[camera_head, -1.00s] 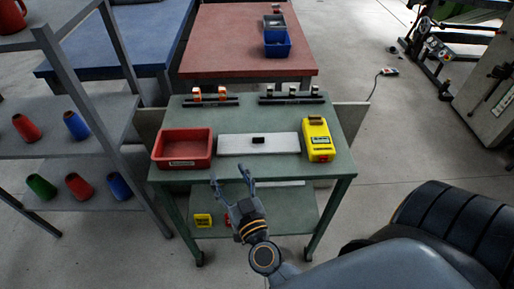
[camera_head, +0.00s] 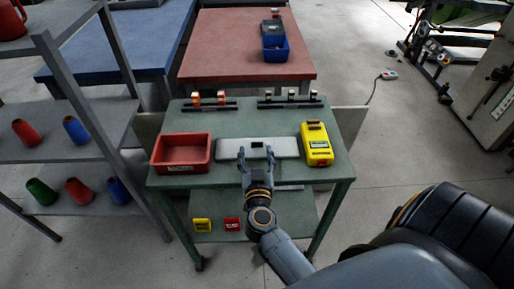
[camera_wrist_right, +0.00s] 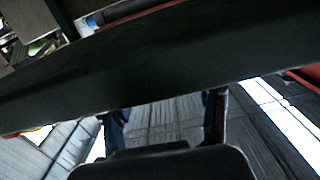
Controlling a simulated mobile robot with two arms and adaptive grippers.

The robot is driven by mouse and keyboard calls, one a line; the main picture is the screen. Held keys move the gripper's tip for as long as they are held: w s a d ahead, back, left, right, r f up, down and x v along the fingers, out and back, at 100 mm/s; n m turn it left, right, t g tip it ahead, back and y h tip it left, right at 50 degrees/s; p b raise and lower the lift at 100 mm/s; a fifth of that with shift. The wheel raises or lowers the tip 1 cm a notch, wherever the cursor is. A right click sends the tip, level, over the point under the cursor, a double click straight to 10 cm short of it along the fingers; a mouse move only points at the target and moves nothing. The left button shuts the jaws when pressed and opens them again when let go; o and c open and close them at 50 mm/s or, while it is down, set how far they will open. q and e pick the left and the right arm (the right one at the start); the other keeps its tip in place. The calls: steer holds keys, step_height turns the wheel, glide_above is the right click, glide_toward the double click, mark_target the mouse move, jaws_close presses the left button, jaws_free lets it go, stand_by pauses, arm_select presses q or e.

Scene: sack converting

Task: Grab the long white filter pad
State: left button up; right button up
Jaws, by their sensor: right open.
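I cannot tell from the head view how far above or in front of the pad the fingertips are. In the wrist view the open fingers (camera_wrist_right: 165,112) face a broad dark band, likely the cart's edge, and the pad cannot be made out. My left gripper is out of view.
A red bin (camera_head: 182,167) stands left of the pad and a yellow device (camera_head: 316,145) right of it. Dark racks with small pieces (camera_head: 290,100) line the cart's back. A shelf with several spools (camera_head: 75,130) stands at left. The cart's lower shelf (camera_head: 270,205) holds small tags.

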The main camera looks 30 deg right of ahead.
mark_target(257, 144)
steer(key=x, duration=0.5)
steer(key=shift+s+d, duration=0.2)
steer(key=shift+d, duration=0.05)
steer(key=c, duration=1.2)
